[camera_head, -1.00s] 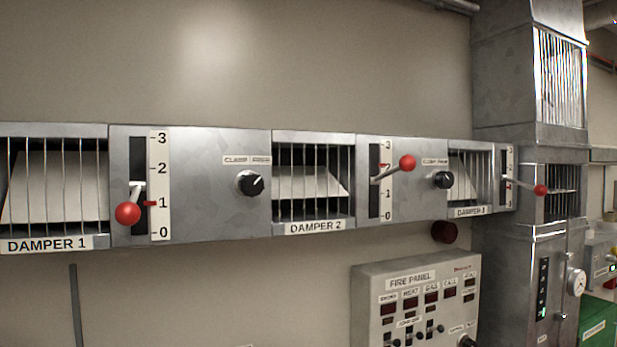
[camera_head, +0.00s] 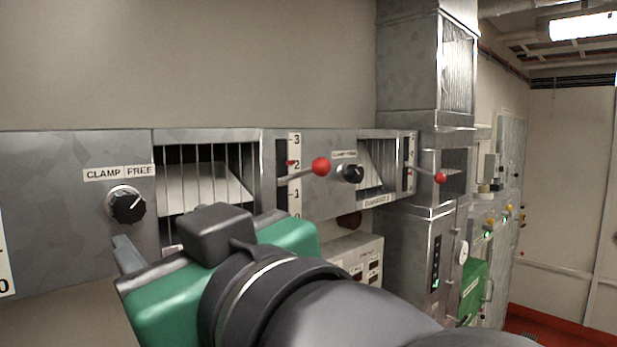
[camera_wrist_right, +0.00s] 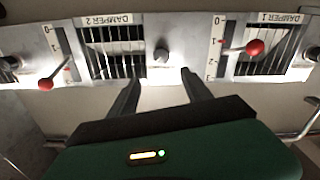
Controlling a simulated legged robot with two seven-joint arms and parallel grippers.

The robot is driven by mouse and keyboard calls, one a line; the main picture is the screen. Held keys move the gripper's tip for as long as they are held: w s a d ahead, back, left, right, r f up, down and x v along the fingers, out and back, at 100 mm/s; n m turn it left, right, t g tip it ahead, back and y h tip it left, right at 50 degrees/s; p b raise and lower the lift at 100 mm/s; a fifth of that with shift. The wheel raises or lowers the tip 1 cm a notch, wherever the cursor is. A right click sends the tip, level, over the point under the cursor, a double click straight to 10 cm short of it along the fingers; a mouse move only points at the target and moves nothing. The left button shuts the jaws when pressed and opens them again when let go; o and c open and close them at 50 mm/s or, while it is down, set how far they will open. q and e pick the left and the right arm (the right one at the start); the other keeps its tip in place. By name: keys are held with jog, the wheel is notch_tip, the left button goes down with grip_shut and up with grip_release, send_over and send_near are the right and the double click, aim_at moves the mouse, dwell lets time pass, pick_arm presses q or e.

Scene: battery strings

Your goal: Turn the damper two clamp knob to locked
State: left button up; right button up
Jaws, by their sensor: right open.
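The damper two clamp knob (camera_head: 126,204) is a round black dial left of the damper 2 grille (camera_head: 205,185), under a CLAMP / FREE label (camera_head: 119,173). Its white pointer line slants up and right, toward the FREE side. The right wrist view is upside down; there the knob (camera_wrist_right: 161,54) sits beyond and between the fingertips. My right gripper (camera_wrist_right: 161,75) is open and empty, its two dark fingers apart and short of the knob. In the head view its green body hides the damper 2 name plate and lower grille. My left gripper is not in view.
The damper 2 lever with a red ball (camera_head: 320,167) sticks out right of the grille. Another clamp knob (camera_head: 350,173) lies beyond it. The damper 1 lever ball (camera_wrist_right: 255,47) stands out near the right finger in the wrist view.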

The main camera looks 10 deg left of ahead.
aim_at(130, 206)
jog(key=p+x, duration=0.2)
jog(key=x, duration=0.3)
jog(key=p+x, duration=0.2)
jog(key=x, duration=0.3)
jog(key=s+p+x, duration=0.1)
jog(key=p+x, duration=0.1)
jog(key=x, duration=0.4)
jog(key=shift+w+a+f+p, duration=0.1)
jog(key=shift+a+f+p, duration=0.1)
jog(key=shift+a+p, duration=0.2)
jog(key=shift+w+a, duration=0.1)
jog(key=shift+w, duration=0.05)
jog(key=shift+d+r, duration=0.1)
jog(key=shift+d, duration=0.8)
jog(key=shift+c, duration=1)
jog(key=c, duration=0.5)
jog(key=shift+s+a, duration=0.3)
jog(key=shift+s, duration=0.05)
jog(key=c, duration=0.4)
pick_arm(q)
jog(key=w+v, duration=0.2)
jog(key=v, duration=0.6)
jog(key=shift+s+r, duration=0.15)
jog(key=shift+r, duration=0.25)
pick_arm(e)
jog(key=shift+w+d, duration=0.1)
jog(key=shift+w, duration=0.05)
grip_shut()
